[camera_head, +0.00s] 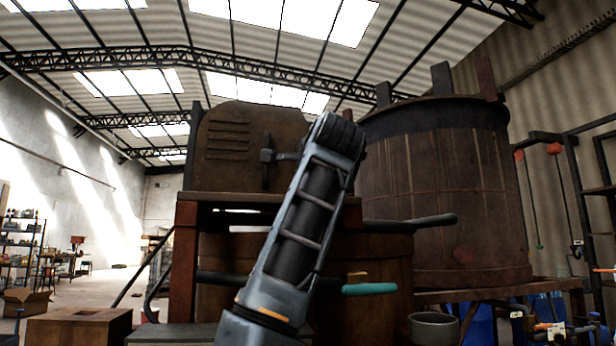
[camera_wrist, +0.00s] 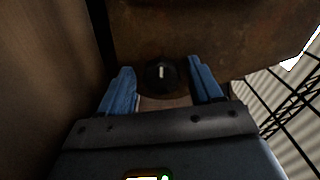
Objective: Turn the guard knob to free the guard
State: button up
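The guard knob (camera_wrist: 161,72) is a round black knob with a white pointer mark, seen in the wrist view near the top middle. The mark stands nearly upright in that picture. It sits by the lower edge of a rusty brown panel (camera_wrist: 215,35). My gripper (camera_wrist: 163,79) is open, with one blue finger on each side of the knob and a visible gap on both sides. I cannot tell how deep the fingers reach. In the head view, the brown louvred guard housing (camera_head: 228,140) stands behind my arm, which hides its right part. The knob cannot be made out there.
A large wooden vat (camera_head: 440,195) stands right of my arm. A dark bar (camera_head: 437,220) and a teal-handled lever (camera_head: 369,289) stick out below the housing. A grey pot (camera_head: 434,328) stands low right. Open floor lies left, beyond a wooden box (camera_head: 80,327).

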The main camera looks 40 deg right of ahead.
jog(key=b+v, duration=0.1)
jog(key=v, duration=0.6)
jog(key=shift+s+a, duration=0.25)
jog(key=shift+s, duration=0.1)
dwell(0.4)
